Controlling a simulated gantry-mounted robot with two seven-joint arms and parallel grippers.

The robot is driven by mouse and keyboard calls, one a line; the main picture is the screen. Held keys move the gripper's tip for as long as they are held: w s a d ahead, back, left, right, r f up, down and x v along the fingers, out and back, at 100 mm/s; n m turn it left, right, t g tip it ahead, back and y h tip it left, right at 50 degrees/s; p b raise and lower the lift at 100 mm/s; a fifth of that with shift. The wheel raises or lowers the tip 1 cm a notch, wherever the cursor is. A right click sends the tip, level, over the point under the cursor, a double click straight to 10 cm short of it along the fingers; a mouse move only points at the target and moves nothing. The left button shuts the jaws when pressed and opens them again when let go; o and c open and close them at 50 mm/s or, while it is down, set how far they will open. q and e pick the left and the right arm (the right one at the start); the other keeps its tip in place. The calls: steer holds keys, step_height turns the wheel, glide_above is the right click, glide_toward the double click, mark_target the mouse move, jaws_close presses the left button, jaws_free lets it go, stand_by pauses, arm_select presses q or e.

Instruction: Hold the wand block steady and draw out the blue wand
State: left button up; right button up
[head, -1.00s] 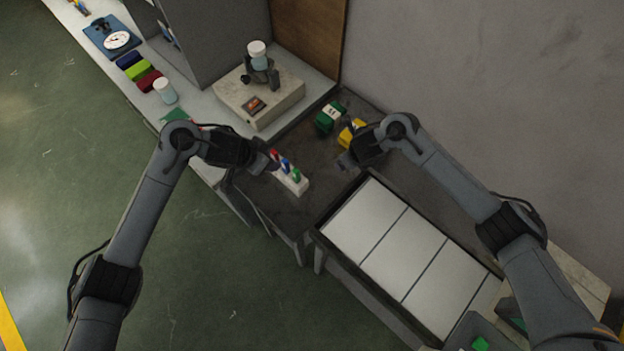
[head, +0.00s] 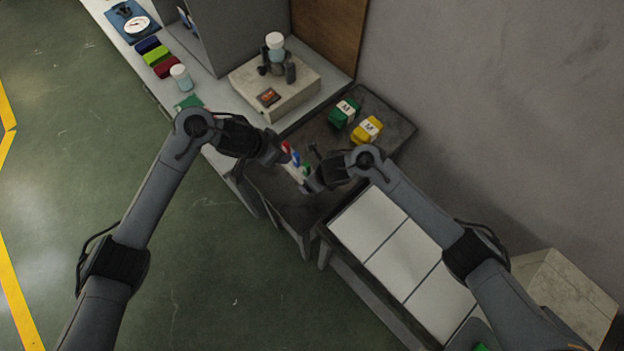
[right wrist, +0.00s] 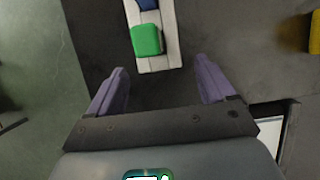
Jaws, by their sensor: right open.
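The white wand block (head: 294,172) stands on the dark table between my two grippers, holding a red wand (head: 286,147), a blue wand (head: 295,158) and a green wand (head: 306,169). In the right wrist view the green wand (right wrist: 146,40) and part of the blue wand (right wrist: 147,4) are seen from above on the block (right wrist: 158,65). My right gripper (right wrist: 158,88) is open and empty, its fingers just short of the block's green end. My left gripper (head: 276,157) is at the block's red end; whether its fingers close on the block is too small to tell.
A green box (head: 344,113) and a yellow box (head: 367,130) marked M lie on the table behind. A pale raised platform (head: 262,92) carries a jar (head: 275,46). A white panelled tray (head: 400,250) lies at front right, below my right arm.

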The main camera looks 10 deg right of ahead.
steer(key=shift+x, duration=2.25)
steer(key=c, duration=1.2)
arm_select(q)
steer(key=shift+o, duration=0.8)
